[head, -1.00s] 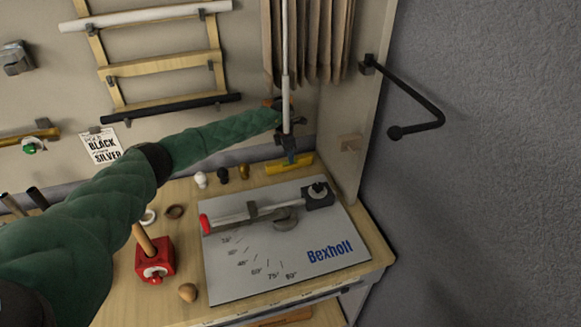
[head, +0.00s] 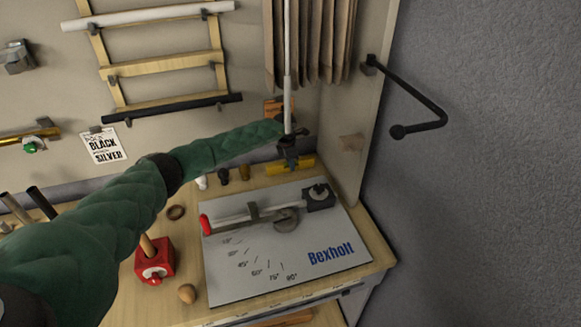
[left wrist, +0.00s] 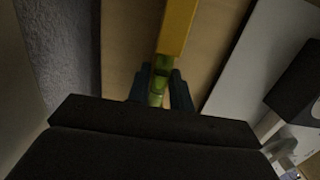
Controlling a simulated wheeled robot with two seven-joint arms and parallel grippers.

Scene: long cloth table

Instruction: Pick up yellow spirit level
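The yellow spirit level (head: 303,163) lies on the wooden worktop behind the white board, close to the back wall. My left gripper (head: 291,162) points down over its middle. In the left wrist view the spirit level (left wrist: 177,28) runs up from between the fingertips (left wrist: 161,88). A green part of it sits between the dark fingers, which appear to press on both its sides. It appears to rest on the worktop still. The fingers and the arm hide part of it. My right gripper is not in view.
A white Bexholt board (head: 250,280) with a mitre tool (head: 285,219) lies in front. A red block (head: 155,262) with a wooden handle and small round items stand left. A side panel (head: 365,100) stands right, and hanging brown strips (head: 330,40) and a pale rod are above.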

